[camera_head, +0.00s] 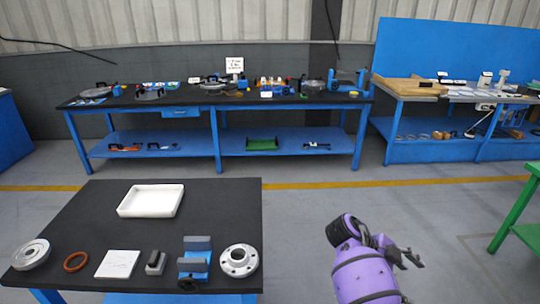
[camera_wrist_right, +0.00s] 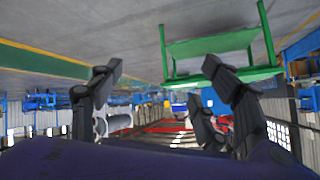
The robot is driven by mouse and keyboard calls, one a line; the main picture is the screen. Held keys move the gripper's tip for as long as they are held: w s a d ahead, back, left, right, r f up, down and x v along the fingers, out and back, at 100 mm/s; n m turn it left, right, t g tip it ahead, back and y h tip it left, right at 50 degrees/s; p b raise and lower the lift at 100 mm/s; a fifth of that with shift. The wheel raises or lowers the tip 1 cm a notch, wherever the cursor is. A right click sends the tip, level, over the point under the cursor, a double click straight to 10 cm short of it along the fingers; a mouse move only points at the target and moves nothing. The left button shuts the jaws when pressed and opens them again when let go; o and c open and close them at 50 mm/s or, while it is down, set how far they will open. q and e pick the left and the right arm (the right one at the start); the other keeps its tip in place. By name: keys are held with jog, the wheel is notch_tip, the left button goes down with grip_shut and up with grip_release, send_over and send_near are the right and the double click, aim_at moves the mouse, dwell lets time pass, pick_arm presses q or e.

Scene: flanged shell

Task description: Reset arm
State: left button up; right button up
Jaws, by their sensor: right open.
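My right arm is purple and stands at the lower right of the head view, to the right of the near black table (camera_head: 225,200). Its gripper (camera_head: 411,258) is over the floor, apart from the table. In the right wrist view the dark fingers of the right gripper (camera_wrist_right: 163,68) are spread wide with nothing between them. My left gripper is not in view. A flanged shell (camera_head: 239,261) sits at the table's front right, and a round metal part (camera_head: 31,254) at its front left.
The near table also holds a white tray (camera_head: 151,200), an orange ring (camera_head: 75,262), a white plate (camera_head: 117,264), a small grey block (camera_head: 156,262) and a blue vise (camera_head: 194,262). A green table (camera_head: 515,215) stands at right. Floor between is clear.

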jog(key=d+r+h, duration=0.3)
jog(key=d+r, duration=0.2)
jog(key=d, duration=0.6)
jog(key=w+a+f+n+t+y, duration=0.25)
jog(key=w+a+n+t, duration=0.2)
jog(key=w+n, duration=0.4)
jog(key=w+a+f+n+t+y, duration=0.25)
jog(key=w+a+n+t, duration=0.2)
jog(key=w+n, duration=0.45)
jog(key=w+a+r+n+t+y, duration=0.85)
jog(key=w+a+n, duration=0.25)
jog(key=a, duration=0.2)
jog(key=s+a+f+g, duration=0.3)
jog(key=s+f, duration=1.8)
jog(key=s, duration=0.4)
jog(key=s+a+f+m+g, duration=0.1)
jog(key=s+f+m, duration=0.1)
jog(key=s, duration=1.1)
jog(key=s+a+f+m+g, duration=0.1)
jog(key=s+f, duration=0.3)
jog(key=s, duration=1)
jog(key=shift+a+m+g, duration=0.35)
jog(key=shift+a+g, duration=0.1)
jog(key=shift+g, duration=0.1)
